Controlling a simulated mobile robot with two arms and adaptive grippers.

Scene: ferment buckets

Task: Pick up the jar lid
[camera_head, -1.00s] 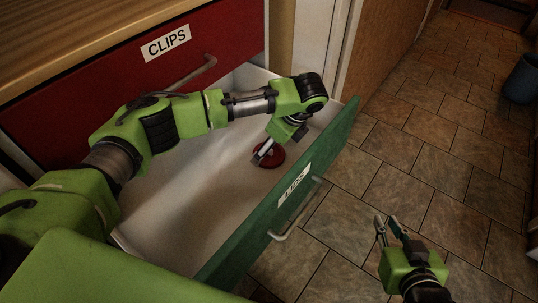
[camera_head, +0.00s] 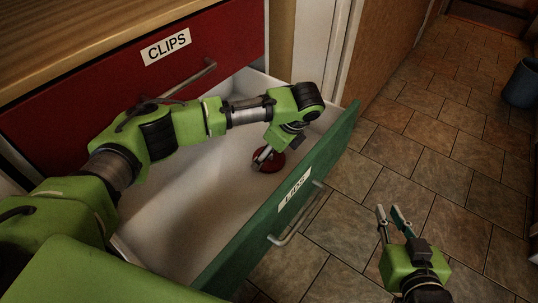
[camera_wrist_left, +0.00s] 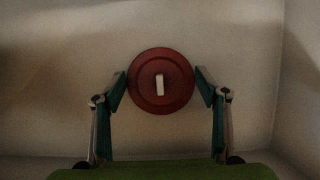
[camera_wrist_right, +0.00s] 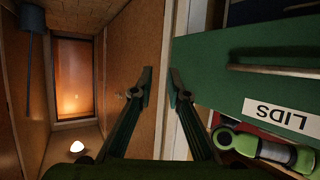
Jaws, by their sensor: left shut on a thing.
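The jar lid (camera_head: 272,163) is a round, dark red disc inside the open drawer, near its right end. The left wrist view shows the lid (camera_wrist_left: 161,99) face on, with a pale rectangular piece at its centre. My left gripper (camera_head: 262,158) reaches down into the drawer and is shut on the lid, one finger at each side of its rim; the gripper also shows in the left wrist view (camera_wrist_left: 161,82). The head view does not clearly show whether the lid touches the drawer floor. My right gripper (camera_head: 389,211) is open and empty over the floor, outside the drawer.
The open drawer has white inner walls and a green front (camera_head: 235,252) labelled LIDS, with a metal handle (camera_head: 297,215). Above it is a closed red drawer (camera_head: 75,95) labelled CLIPS. A blue bin (camera_head: 522,84) stands far right. The tiled floor (camera_head: 440,150) between is clear.

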